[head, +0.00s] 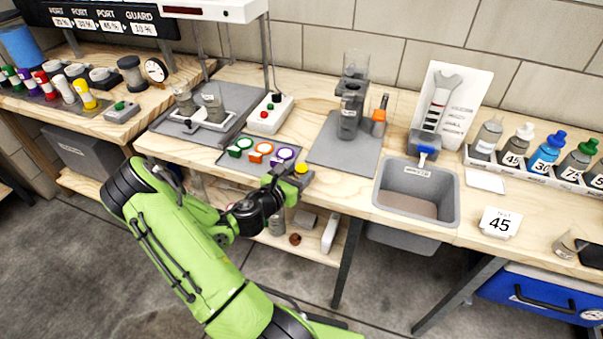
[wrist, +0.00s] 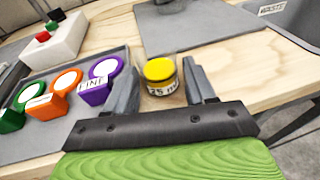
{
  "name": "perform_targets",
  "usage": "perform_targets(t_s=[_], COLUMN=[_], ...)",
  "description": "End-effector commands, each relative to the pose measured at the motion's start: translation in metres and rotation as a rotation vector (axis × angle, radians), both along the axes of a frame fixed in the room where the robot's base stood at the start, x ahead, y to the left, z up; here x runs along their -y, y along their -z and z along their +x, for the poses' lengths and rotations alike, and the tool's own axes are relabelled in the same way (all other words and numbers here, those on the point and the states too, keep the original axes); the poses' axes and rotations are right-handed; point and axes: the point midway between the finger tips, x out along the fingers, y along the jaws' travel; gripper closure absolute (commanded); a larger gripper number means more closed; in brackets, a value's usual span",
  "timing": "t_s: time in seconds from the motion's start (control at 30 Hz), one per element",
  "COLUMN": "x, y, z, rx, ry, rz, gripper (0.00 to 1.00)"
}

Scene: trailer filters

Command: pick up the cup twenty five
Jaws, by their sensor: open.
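The cup twenty five (wrist: 161,86) is a small cup with a yellow top and a white label that reads 25. In the head view the cup's yellow top (head: 301,168) shows at the bench's front edge, beside my gripper (head: 284,177). My gripper is open and holds nothing.
A grey mat (head: 345,150) with a clear apparatus lies to the right, then a sink (head: 416,192).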

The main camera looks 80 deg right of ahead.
Motion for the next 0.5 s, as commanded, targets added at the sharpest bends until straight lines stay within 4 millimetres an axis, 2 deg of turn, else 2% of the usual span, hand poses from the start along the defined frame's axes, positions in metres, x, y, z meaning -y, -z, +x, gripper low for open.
perform_targets(t_s=[0.03,0.13,0.33,0.5], x=[0.009,0.019,0.02,0.019], y=[0.004,0.005,0.005,0.005], z=[-0.003,-0.005,-0.005,-0.005], rx=[0.006,0.003,0.0,0.0], ry=[0.003,0.001,-0.001,-0.001], rz=[-0.001,-0.001,0.001,0.001], gripper=[0.45,0.45,0.45,0.7])
